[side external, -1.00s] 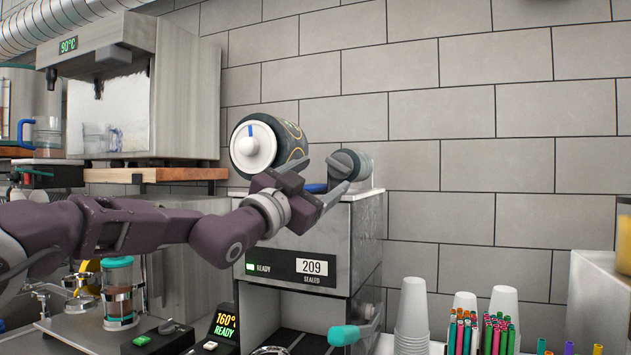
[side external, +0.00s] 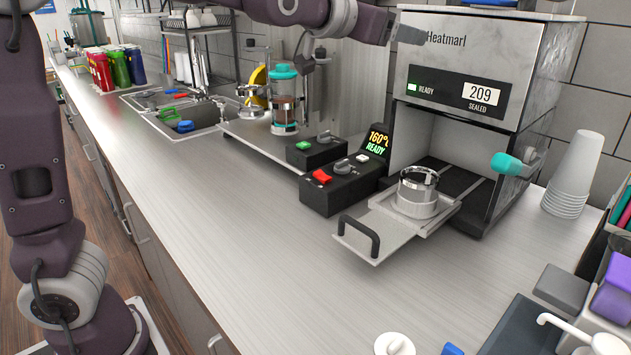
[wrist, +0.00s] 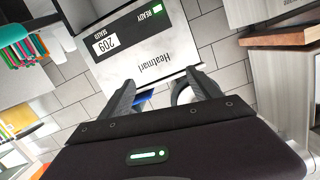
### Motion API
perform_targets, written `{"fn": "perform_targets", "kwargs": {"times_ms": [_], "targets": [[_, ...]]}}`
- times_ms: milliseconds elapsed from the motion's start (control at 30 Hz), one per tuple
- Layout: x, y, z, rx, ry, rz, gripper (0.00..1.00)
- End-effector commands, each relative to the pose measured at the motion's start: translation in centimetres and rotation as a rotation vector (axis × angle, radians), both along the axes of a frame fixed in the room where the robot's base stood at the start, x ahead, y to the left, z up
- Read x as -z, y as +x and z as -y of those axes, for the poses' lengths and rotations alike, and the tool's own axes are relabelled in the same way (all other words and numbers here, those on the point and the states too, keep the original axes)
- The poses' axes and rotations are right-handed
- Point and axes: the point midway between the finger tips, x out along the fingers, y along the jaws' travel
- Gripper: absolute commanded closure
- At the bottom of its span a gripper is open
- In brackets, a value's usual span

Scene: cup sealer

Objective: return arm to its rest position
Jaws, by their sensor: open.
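My gripper (wrist: 161,80) is open in the wrist view, its two dark fingers apart with nothing held between them. In the side external view only part of it (side external: 408,34) shows at the top edge, in front of the upper face of the cup sealer (side external: 440,60). The sealer (wrist: 140,55) appears upside down in the wrist view, beyond the fingertips. Its display reads READY and 209 sealed. The sealer's tray (side external: 375,225) is pulled out, with a metal ring holder (side external: 417,190) on it. No cup shows in the holder.
A teal-handled lever (side external: 507,163) sticks out at the sealer's right. Stacked white cups (side external: 573,175) stand farther right. A control box (side external: 345,185) and a French press (side external: 284,100) stand left. The counter's front middle (side external: 230,215) is clear.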

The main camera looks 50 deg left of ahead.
Motion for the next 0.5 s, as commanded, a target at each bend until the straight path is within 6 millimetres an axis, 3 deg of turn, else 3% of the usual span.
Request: {"fn": "perform_targets", "kwargs": {"times_ms": [33, 100, 300, 400, 500], "targets": [[1.7, -4.2, -1.5, -0.012, -0.067, -0.109, 0.27], [5.1, -10.3, -2.2, -0.016, -0.136, -0.276, 0.27], [14.2, -27.2, -1.2, -0.033, -0.191, -0.654, 0.27], [18.0, -33.3, -0.9, -0.062, -0.18, -0.785, 0.27], [20.4, -37.0, -0.8, -0.088, -0.169, -0.867, 0.27]]}}
